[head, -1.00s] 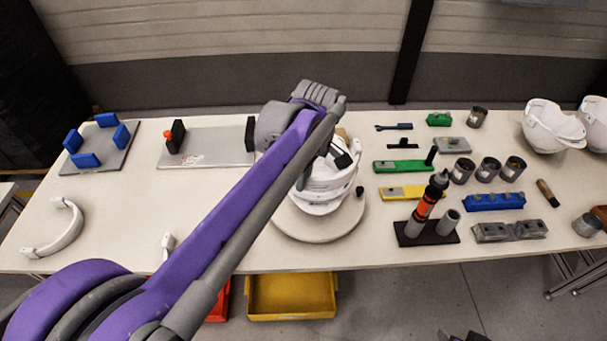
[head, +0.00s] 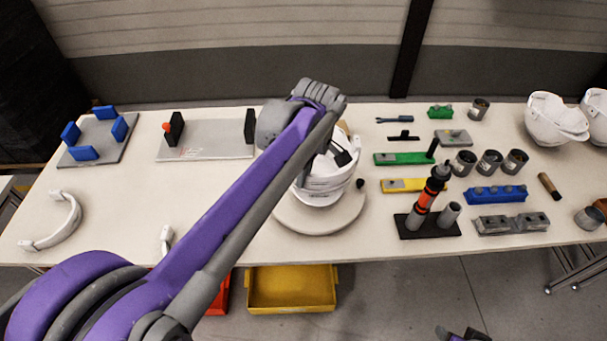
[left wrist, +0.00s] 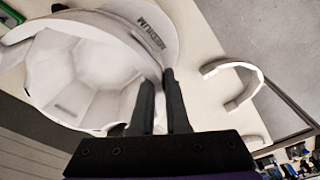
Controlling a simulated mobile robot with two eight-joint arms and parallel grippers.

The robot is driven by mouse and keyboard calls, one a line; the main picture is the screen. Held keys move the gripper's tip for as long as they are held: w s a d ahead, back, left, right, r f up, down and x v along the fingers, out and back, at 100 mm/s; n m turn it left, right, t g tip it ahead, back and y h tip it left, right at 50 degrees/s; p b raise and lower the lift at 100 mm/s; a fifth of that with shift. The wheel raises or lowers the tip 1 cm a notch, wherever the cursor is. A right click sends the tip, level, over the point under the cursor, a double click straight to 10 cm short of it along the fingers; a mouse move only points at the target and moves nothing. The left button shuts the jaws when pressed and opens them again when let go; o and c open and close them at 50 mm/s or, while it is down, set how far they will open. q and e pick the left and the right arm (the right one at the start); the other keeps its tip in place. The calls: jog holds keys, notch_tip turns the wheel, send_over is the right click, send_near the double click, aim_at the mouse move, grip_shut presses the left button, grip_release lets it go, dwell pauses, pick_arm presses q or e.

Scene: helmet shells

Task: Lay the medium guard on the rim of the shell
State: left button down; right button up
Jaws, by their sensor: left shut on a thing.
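The white helmet shell (head: 319,194) sits on a round pale stand (head: 290,218), partly hidden by my left arm. In the left wrist view the shell's hollow, faceted inside (left wrist: 85,75) faces the camera. The medium guard (left wrist: 125,25), a white curved band marked MEDIUM, lies along the shell's rim there. My left gripper (left wrist: 160,90) is shut on the guard's edge, its dark fingers on either side of it. The gripper also shows at the shell in the head view (head: 335,150). Whether the guard rests fully on the rim is unclear. Part of my right arm shows at the bottom edge.
Two other white curved bands lie on the left of the table: one (head: 68,222) in full view, one (head: 166,238) partly hidden by my arm. A black-based holder (head: 430,228) stands right of the stand. Coloured blocks and cups crowd the right side.

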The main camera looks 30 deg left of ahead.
pick_arm(q)
jog(key=shift+f, duration=0.3)
jog(key=c, duration=0.8)
grip_release()
jog(key=shift+c, duration=0.2)
jog(key=r, duration=0.3)
jog(key=d+r, duration=0.1)
jog(key=r, duration=0.6)
jog(key=shift+d+r, duration=0.15)
jog(key=shift+r, duration=0.25)
jog(key=s+d+f+m+t, duration=0.2)
jog(key=s+f+m, duration=0.5)
jog(key=f+m, duration=0.1)
jog(key=s+d+f+m+t+h, duration=0.1)
jog(key=s+d+f+m+t, duration=0.2)
jog(key=s+f+m, duration=0.4)
notch_tip(320, 180, down, 4)
jog(key=shift+s+d+f+m+t, duration=0.1)
jog(key=shift+s+d+m+t, duration=0.2)
jog(key=shift+m, duration=0.7)
